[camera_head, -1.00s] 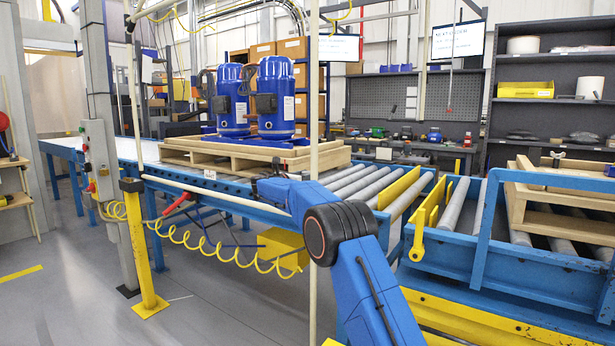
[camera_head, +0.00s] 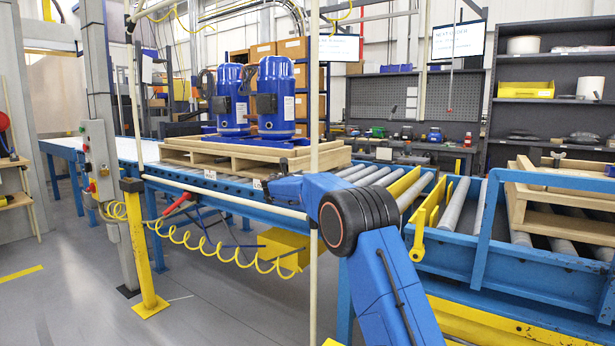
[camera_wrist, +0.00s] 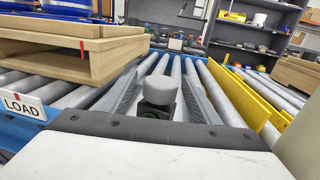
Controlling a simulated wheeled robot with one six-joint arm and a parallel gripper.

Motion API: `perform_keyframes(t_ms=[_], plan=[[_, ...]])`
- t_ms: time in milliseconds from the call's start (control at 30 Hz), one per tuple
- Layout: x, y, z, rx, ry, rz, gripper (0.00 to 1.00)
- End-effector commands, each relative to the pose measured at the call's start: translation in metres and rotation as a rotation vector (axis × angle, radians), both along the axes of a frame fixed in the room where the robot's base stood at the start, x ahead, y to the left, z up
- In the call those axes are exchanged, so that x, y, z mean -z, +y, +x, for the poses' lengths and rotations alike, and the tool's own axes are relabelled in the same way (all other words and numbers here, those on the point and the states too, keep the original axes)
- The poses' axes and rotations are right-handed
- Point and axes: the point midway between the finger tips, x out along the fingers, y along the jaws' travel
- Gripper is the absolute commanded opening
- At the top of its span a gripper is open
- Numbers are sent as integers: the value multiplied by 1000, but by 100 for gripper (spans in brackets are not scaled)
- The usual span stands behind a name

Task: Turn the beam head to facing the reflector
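A grey rounded cap on a black mount (camera_wrist: 158,97), which may be the beam head, stands in the middle of the wrist view. My gripper (camera_wrist: 164,75) has its two dark fingers spread, one on each side of this piece, with a gap visible on both sides. I cannot tell which way the piece faces. In the head view my gripper is at the conveyor's near edge, small and partly hidden by my own arm. I cannot pick out a reflector in either view.
A roller conveyor (camera_head: 365,176) runs beyond my gripper. A wooden pallet (camera_head: 228,158) carries two blue compressors (camera_head: 254,98). A LOAD label (camera_wrist: 22,105) is on the blue rail. Yellow guides (camera_head: 428,207) stand to the right. A cream upright pole (camera_head: 314,110) stands before the conveyor.

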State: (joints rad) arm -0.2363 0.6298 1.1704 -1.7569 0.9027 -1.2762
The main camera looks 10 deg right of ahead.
Motion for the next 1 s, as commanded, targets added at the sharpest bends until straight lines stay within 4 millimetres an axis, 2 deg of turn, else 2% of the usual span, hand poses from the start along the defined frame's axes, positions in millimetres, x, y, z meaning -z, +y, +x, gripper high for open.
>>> perform_keyframes(t_ms=[200, 367, 1000], plan=[[0, 1, -2, 0, 1, 0, 57], [-1, 11, -16, 1, 0, 0, 57], [0, 86, -114, -1, 1, -1, 57]])
